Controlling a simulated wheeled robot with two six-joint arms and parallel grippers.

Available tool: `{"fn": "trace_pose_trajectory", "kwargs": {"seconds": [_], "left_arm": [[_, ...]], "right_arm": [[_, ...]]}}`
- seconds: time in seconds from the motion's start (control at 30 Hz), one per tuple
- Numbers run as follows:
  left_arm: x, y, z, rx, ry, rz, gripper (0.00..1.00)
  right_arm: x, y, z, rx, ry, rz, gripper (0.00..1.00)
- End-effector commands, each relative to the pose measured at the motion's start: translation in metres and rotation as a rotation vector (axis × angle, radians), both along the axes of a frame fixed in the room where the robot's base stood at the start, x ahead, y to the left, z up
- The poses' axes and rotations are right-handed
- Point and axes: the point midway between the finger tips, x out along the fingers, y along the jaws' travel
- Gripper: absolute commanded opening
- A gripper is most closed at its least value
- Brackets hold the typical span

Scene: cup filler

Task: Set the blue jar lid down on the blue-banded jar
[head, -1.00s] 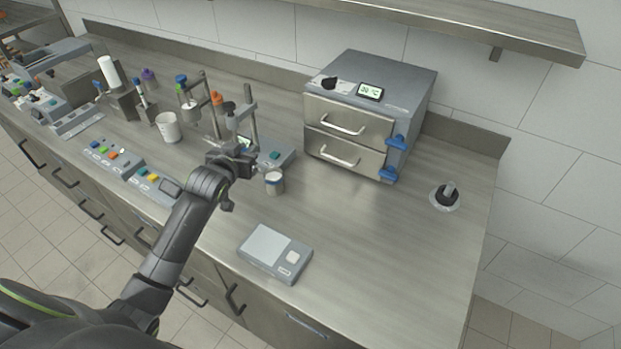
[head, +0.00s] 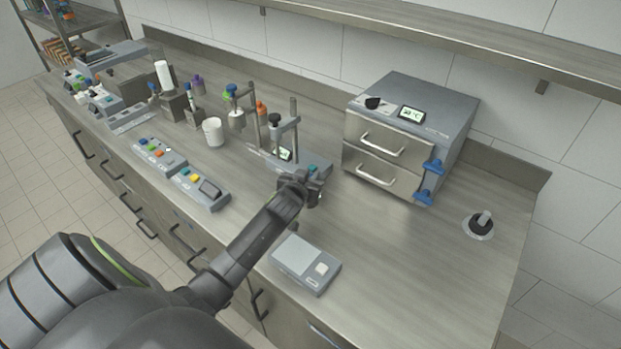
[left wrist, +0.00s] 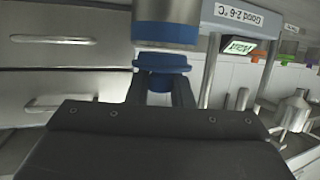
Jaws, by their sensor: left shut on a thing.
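My left gripper (head: 314,191) is shut on the blue jar lid, which shows between its fingers in the left wrist view (left wrist: 160,66). That view is upside down. The blue-banded jar (left wrist: 167,18) shows there at the top edge, its band towards the lid, so the lid is held over the jar's mouth. The two are very close; I cannot tell whether they touch. In the head view my gripper largely hides the jar and the lid. My right gripper is not in view.
A two-drawer cabinet (head: 390,150) stands to the right, behind. A stand with a small display (head: 285,154) is close behind the gripper. A white cup (head: 213,132) stands further left. The right counter is mostly clear.

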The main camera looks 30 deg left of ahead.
Motion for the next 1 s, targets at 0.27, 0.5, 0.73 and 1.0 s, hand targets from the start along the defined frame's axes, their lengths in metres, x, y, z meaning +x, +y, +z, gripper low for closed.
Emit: {"fn": "trace_pose_trajectory", "kwargs": {"seconds": [0.27, 0.5, 0.73, 1.0], "left_arm": [[0.000, -0.001, -0.012, 0.000, -0.001, -0.002, 0.00], [0.000, 0.000, -0.016, 0.000, 0.000, -0.001, 0.00], [-0.001, 0.000, -0.026, -0.002, 0.004, 0.000, 0.00], [-0.003, -0.001, -0.031, -0.008, 0.011, 0.003, 0.35]], "right_arm": [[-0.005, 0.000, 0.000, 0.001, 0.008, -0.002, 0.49], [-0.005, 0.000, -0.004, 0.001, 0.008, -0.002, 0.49], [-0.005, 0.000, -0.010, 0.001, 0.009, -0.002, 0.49], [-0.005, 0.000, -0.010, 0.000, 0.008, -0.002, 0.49]]}}
